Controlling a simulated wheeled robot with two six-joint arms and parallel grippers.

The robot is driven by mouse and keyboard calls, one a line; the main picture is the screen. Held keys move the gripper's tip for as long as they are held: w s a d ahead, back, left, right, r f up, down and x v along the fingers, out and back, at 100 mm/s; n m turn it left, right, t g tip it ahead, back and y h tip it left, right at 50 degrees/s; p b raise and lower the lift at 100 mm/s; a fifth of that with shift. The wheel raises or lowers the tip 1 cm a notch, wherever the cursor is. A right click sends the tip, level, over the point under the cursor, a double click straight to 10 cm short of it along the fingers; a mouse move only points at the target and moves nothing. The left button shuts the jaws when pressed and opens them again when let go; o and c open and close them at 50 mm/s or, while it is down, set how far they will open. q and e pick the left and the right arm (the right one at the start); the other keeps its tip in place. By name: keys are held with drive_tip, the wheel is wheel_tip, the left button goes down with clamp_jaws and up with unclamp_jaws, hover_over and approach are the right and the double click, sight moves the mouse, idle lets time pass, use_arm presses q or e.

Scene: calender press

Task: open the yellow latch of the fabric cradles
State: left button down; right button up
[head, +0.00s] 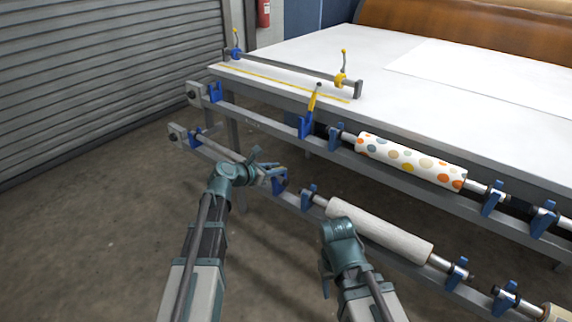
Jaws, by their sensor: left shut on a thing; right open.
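A yellow latch handle (314,96) with a dark tip stands up, slightly tilted, on a blue fabric cradle (305,126) on the upper rail. A second blue cradle (279,182) sits below it on the lower rail. My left gripper (268,170) is at this lower cradle, well below the yellow latch, and is shut on part of it. The jaws hide exactly which part. My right gripper (325,272) is open, low in front of the lower rail and apart from the cradles. Its fingers are largely hidden by its wrist.
A dotted fabric roll (410,161) lies on the upper rail, and a white roll (381,229) on the lower. Several other blue brackets line both rails. A white table (330,50) carries a bar with a yellow clamp (341,80). The floor at left is clear.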

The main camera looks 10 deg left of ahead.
use_arm(q)
drive_tip(key=shift+w+d+r+g+p, duration=0.1)
drive_tip(key=shift+d+r+g+p, duration=0.25)
drive_tip(key=shift+p, duration=0.35)
drive_tip(key=g+y+p, duration=0.1)
drive_tip(key=g+p, duration=0.1)
drive_tip(key=p, duration=0.1)
drive_tip(key=w+r+g+y+p, duration=0.1)
drive_tip(key=g+p, duration=0.1)
drive_tip(key=p, duration=0.2)
drive_tip(key=w+d+r+g+y+p, duration=0.1)
drive_tip(key=g+p, duration=0.1)
drive_tip(key=p, duration=0.2)
drive_tip(key=shift+w+d+y, duration=0.1)
drive_tip(key=shift+w+y, duration=0.15)
drive_tip(key=shift+y, duration=0.15)
drive_tip(key=shift+w+d+g+y+p, duration=0.2)
drive_tip(key=shift+w+g+y+p, duration=0.15)
drive_tip(key=shift+g+p, duration=0.35)
drive_tip(key=g, duration=0.1)
drive_tip(key=g+y, duration=0.2)
drive_tip(key=shift+w+d+f+n+g+p, duration=0.25)
drive_tip(key=shift+w+d+n+g+p, duration=0.05)
drive_tip(key=shift+w+d+g+p, duration=0.1)
drive_tip(key=shift+y, duration=0.25)
